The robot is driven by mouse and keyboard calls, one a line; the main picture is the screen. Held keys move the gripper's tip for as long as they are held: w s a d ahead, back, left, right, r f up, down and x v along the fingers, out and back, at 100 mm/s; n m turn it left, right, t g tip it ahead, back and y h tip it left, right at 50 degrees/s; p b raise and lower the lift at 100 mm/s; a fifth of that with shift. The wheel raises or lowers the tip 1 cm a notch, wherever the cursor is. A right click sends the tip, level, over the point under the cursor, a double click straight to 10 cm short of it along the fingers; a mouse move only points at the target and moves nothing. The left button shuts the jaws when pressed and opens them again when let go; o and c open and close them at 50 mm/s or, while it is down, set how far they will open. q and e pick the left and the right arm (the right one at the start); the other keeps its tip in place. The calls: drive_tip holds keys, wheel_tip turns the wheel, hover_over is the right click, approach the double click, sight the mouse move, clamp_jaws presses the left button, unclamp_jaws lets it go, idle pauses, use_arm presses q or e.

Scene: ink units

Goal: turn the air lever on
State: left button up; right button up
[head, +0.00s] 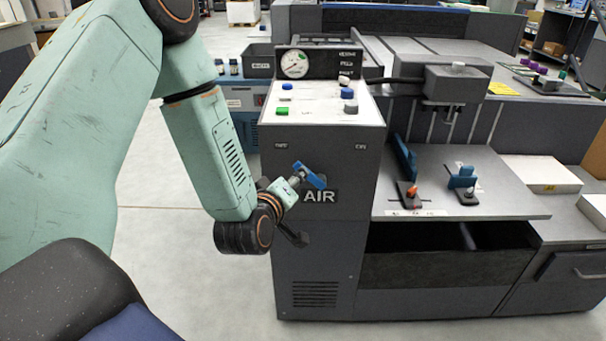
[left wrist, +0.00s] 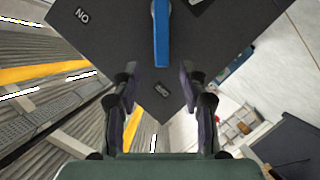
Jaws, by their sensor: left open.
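The blue air lever (head: 315,180) is on the front of the grey cabinet, just above the white AIR label (head: 319,197). In the head view its handle slants down to the right. In the left wrist view the lever (left wrist: 161,35) shows at top centre, its end towards the gap between my fingers. My left gripper (left wrist: 158,82) is open and empty, with one finger on each side of that gap. I see no contact with the lever. In the head view my left wrist is close at the lever's lower left and my fingers are hard to make out.
Small labels sit on the panel at upper left (head: 280,145) and upper right (head: 361,146) above the lever. The cabinet top (head: 320,108) carries coloured buttons and a gauge (head: 295,64). A shelf (head: 515,203) with blue and orange parts lies to the right. The floor in front is clear.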

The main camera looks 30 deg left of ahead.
use_arm(q)
drive_tip(key=b+x, duration=0.1)
drive_tip(key=x, duration=0.5)
drive_tip(key=shift+w+f, duration=0.2)
drive_tip(key=shift+w, duration=0.1)
drive_tip(key=shift+a, duration=0.15)
drive_tip(key=shift+c, duration=0.3)
clamp_jaws()
